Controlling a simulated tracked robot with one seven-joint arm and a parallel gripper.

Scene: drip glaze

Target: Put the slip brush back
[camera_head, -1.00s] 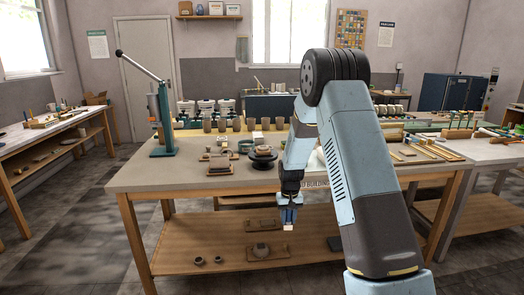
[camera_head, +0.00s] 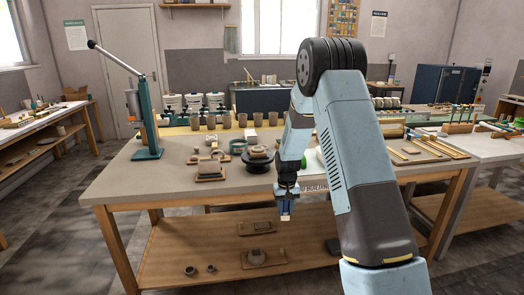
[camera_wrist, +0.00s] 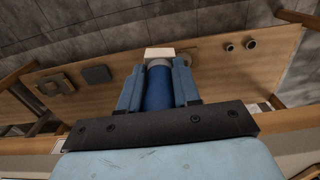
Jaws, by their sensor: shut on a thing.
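My gripper (camera_head: 286,203) hangs just in front of the workbench's front edge, above its lower shelf. In the wrist view, the two blue fingers of my gripper (camera_wrist: 158,85) are shut on the slip brush (camera_wrist: 158,92). The brush has a blue body, a grey band and a squarish cream end that sticks out past the fingertips. In the head view only the small pale end of the slip brush (camera_head: 285,218) shows clearly, pointing down. The rest is hidden by the fingers. I cannot pick out a holder for the brush.
The workbench (camera_head: 125,180) carries a dark turntable (camera_head: 258,158), several brown cups (camera_head: 227,121) along the back and a lever press (camera_head: 147,125) at left. Its lower shelf (camera_head: 215,262) holds small pots and boards. Wooden strips lie at right. The bench's front left top is clear.

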